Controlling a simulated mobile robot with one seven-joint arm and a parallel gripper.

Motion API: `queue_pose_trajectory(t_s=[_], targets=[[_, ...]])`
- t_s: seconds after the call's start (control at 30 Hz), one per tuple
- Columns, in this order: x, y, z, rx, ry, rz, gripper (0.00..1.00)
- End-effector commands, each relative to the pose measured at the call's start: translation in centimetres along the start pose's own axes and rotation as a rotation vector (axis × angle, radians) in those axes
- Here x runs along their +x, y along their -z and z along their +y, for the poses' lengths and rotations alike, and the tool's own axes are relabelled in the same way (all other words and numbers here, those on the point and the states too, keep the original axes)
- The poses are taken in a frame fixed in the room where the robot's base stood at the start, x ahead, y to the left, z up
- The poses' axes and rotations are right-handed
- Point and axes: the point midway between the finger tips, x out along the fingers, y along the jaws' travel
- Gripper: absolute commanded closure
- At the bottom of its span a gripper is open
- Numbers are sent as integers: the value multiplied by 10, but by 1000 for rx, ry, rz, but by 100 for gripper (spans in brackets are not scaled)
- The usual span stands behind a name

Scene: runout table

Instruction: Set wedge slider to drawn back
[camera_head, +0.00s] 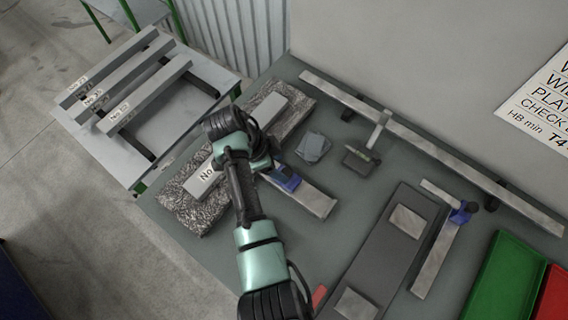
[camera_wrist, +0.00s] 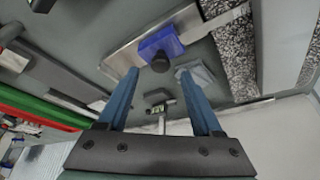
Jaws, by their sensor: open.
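A blue slider block (camera_head: 287,180) sits on a flat grey metal bar (camera_head: 312,200) near the middle of the table. In the wrist view the blue block (camera_wrist: 162,42) has a dark round knob, and bare bar shows on both sides of it. My gripper (camera_wrist: 158,76) is open and empty, its two blue fingers pointing toward the block and bar. The knob appears between the fingertips' lines, just beyond them; contact cannot be told. In the head view my wrist covers the bar's upper-left end. A second blue clamp-like piece (camera_head: 461,214) is on another bar (camera_head: 432,262) to the right.
A speckled stone block (camera_head: 190,214) lies left of the slider. Grey pads (camera_head: 313,147) and a small dark instrument (camera_head: 360,161) stand behind. A long straightedge (camera_head: 440,153) runs along the wall. A dark plate (camera_head: 392,252), green tray (camera_head: 502,280) and red tray (camera_head: 555,298) lie right.

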Motion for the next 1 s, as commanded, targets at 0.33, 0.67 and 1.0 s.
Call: queue_pose_trajectory(t_s=[0.33,0.67,1.0], targets=[[31,0,0,0,1,-1,33],[33,0,0,0,2,-1,39],[32,0,0,0,2,-1,100]])
